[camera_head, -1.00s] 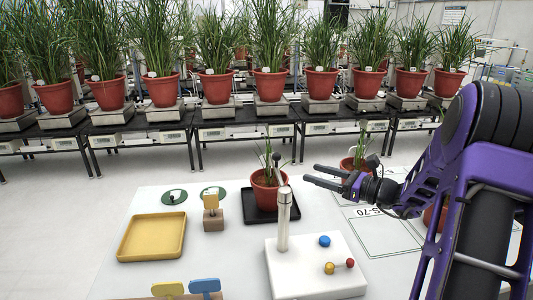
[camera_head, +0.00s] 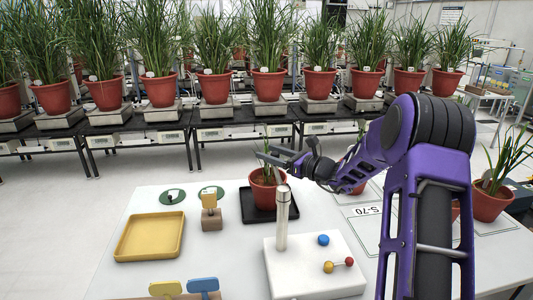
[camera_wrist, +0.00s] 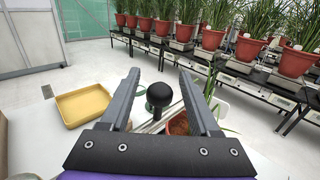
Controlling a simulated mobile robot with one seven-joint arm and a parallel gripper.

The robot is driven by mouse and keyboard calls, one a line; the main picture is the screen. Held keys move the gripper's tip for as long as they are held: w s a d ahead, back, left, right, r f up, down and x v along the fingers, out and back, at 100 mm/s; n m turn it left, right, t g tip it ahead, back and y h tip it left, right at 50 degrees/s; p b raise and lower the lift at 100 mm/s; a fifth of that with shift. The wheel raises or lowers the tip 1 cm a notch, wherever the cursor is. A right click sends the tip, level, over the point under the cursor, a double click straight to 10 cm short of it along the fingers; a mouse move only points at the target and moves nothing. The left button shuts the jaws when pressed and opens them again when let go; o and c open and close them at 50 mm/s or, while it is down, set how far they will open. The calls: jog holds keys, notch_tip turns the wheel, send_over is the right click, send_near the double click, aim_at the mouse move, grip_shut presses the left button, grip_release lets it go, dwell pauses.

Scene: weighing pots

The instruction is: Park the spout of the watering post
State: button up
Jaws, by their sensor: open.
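The watering post (camera_head: 282,225) is a silver column on a white base block (camera_head: 310,268). In the wrist view its silver spout (camera_wrist: 150,126) runs beside the potted plant, with a round black knob (camera_wrist: 159,95). A red pot (camera_head: 266,194) with a small plant stands on a black tray behind the post. My gripper (camera_head: 264,154) is above this pot, its fingers pointing left. It also shows in the wrist view (camera_wrist: 159,76), open, with the black knob between its fingers but not clamped. In the head view my gripper hides the knob and much of the spout.
The base block bears a blue button (camera_head: 323,240) and yellow and red knobs. More potted plants (camera_head: 492,203) stand at the right.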

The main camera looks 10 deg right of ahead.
jog(key=shift+x, duration=0.8)
grip_shut()
dwell(0.9)
